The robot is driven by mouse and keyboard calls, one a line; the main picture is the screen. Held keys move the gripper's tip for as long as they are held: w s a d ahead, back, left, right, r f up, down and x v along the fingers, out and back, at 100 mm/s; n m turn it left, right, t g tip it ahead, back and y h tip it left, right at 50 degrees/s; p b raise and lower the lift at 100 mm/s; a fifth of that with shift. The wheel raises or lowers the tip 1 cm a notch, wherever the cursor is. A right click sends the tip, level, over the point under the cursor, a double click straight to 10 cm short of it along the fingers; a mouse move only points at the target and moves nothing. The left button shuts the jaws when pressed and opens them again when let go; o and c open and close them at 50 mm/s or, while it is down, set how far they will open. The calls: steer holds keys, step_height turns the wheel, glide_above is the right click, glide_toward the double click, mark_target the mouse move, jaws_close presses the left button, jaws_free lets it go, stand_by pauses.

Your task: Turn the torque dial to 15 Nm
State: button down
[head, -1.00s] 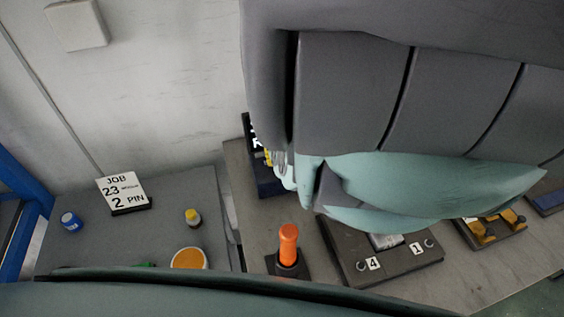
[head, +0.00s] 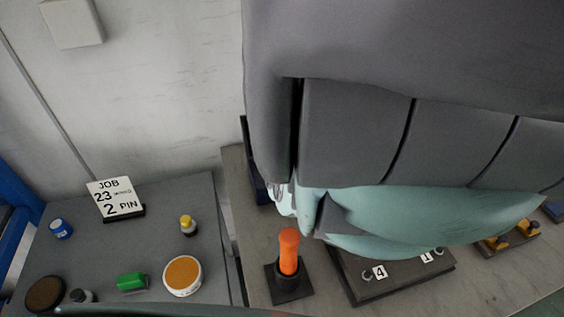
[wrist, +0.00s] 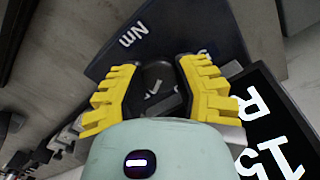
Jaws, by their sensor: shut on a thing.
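In the wrist view the torque dial (wrist: 154,84) is a dark knob on a dark blue panel (wrist: 108,66) marked "Nm". My gripper (wrist: 158,70) has its yellow fingers on either side of the knob and is shut on it. A short light mark shows on the knob, but its setting is not readable; the scale is mostly covered. A black sign (wrist: 262,103) with white lettering, including "R" and "15", stands beside the panel. In the head view my arm hides the dial and gripper; only a strip of the panel (head: 258,180) shows.
An orange-handled lever (head: 289,252) and a dark box with labels 4 and 1 (head: 400,268) stand in front of my arm. Yellow fixtures (head: 510,238) lie farther right. The left table holds a job card (head: 115,198), a green item (head: 131,282) and small pots.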

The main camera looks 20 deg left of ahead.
steer(key=c, duration=0.6)
jaws_free()
steer(key=shift+o, duration=0.2)
steer(key=shift+r, duration=3.7)
